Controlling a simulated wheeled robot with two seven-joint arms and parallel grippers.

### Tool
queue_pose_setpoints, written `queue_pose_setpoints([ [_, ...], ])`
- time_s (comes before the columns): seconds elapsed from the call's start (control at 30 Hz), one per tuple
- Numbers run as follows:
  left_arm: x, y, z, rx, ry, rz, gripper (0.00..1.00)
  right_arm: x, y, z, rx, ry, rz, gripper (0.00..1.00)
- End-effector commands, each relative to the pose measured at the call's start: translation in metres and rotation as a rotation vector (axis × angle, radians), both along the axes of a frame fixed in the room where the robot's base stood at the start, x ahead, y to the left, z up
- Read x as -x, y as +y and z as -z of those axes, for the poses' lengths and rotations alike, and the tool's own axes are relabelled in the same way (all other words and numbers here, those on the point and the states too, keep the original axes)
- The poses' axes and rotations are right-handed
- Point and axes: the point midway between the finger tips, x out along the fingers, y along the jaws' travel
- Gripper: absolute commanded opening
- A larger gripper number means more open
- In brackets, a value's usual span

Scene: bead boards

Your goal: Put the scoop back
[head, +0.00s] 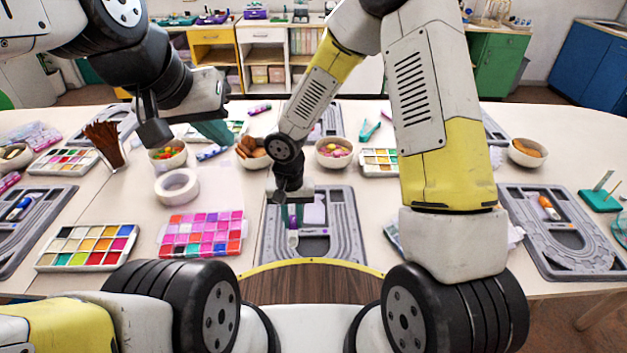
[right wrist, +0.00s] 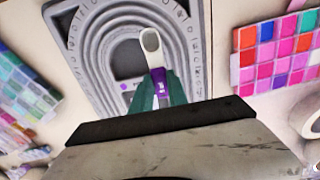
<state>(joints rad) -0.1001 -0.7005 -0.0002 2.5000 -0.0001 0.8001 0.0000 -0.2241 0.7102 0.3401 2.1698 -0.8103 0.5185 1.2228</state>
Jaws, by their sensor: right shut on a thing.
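The scoop's pale bowl (head: 293,238) shows below the fingers in the head view. The scoop is over the grey bead board (head: 345,225) with curved grooves; whether it touches the board I cannot tell. My left gripper (head: 213,131) is far from it at upper left, over the table; its finger gap is not clear.
Another grey board (head: 575,245) holds an orange-handled scoop (head: 548,207) at right. My right arm hides part of the table.

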Motion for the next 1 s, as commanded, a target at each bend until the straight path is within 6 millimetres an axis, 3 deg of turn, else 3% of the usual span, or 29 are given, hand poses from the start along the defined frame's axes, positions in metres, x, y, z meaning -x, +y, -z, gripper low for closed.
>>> queue_pose_setpoints([
  [0.2,0.000,0.000,0.000,0.000,0.000,0.000,0.00,-0.058,-0.024,0.007,-0.003,0.000,0.008,0.00],
  [0.43,0.000,0.000,0.000,0.000,0.000,0.000,0.00,-0.101,-0.041,0.010,-0.003,-0.001,0.003,0.00],
  [0.67,0.000,0.000,0.000,0.000,0.000,0.000,0.00,-0.121,-0.049,0.012,-0.001,-0.001,0.004,0.00],
  [0.8,0.000,0.000,0.000,0.000,0.000,0.000,0.00,-0.118,-0.048,0.037,-0.001,0.002,0.000,0.00],
  [1.0,0.000,0.000,0.000,0.000,0.000,0.000,0.00,-0.119,-0.048,0.047,0.000,-0.003,0.001,0.00],
])
